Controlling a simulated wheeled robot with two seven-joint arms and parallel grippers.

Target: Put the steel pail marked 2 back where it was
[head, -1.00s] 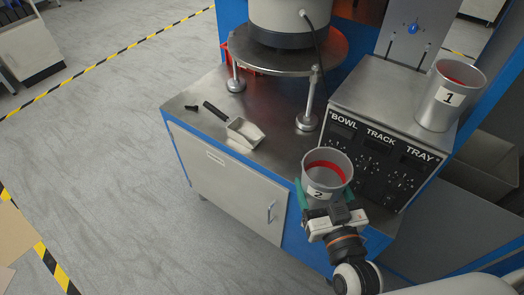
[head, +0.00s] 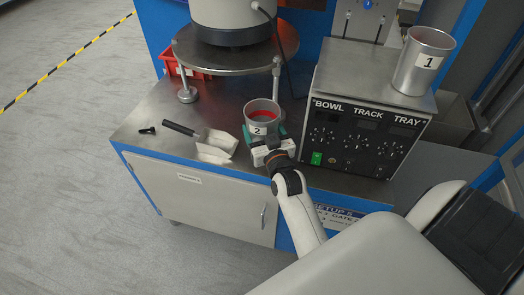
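The steel pail marked 2 (head: 262,125) is a grey cup with red inside and a white label facing me. It is upright over the steel bench, just left of the control box; I cannot tell whether its base touches the bench. My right gripper (head: 263,143) comes from the front with its teal fingers on both sides of this pail, closed on its lower wall. The fingers hide part of the pail. The steel pail marked 1 (head: 420,65) stands upright on top of the control box. My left gripper is not in view.
The control box (head: 366,120), labelled BOWL, TRACK, TRAY, stands to the right. A bowl feeder on a round plate (head: 210,58) stands on legs behind. A metal scoop (head: 214,140) lies left of the pail. A red bin (head: 170,62) is at the back.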

